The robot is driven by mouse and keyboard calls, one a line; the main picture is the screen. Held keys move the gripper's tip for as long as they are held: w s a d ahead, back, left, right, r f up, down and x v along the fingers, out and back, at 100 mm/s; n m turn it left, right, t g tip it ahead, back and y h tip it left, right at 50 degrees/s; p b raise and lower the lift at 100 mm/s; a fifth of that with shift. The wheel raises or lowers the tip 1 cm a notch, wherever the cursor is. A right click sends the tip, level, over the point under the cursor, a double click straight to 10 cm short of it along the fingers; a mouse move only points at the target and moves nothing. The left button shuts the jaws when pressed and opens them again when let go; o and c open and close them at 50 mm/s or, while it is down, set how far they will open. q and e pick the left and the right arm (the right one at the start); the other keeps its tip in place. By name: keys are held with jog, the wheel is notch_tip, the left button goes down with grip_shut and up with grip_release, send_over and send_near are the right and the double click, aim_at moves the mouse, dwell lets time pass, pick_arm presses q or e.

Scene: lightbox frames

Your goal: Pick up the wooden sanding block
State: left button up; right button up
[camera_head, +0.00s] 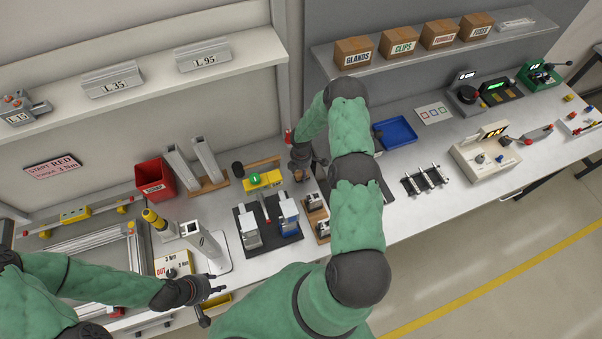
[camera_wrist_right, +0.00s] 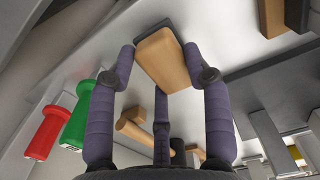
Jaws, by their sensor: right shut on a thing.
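The wooden sanding block (camera_wrist_right: 164,62), a light wood block with a dark grey layer along one side, is between the fingers of my right gripper (camera_wrist_right: 168,75) in the right wrist view. The fingers are shut on it. In the head view my right gripper (camera_head: 299,168) is over the back of the bench, left of my green arm; the block there is small and mostly hidden by the gripper. My left gripper (camera_head: 212,292) is at the bench's front edge at lower left, with its fingers apart and empty.
Near my right gripper stand a yellow box with a green button (camera_head: 262,180), a black mat with metal vises (camera_head: 286,232) and a red bin (camera_head: 155,178). A blue tray (camera_head: 396,132) lies to the right. A green handle (camera_wrist_right: 78,118) and red handle (camera_wrist_right: 47,132) show in the wrist view.

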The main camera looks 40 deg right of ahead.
notch_tip(320, 180, up, 9)
jog(key=shift+f+b, duration=0.15)
jog(key=shift+b, duration=0.35)
jog(key=o, duration=0.6)
jog(key=c, duration=0.4)
jog(key=shift+c, duration=0.2)
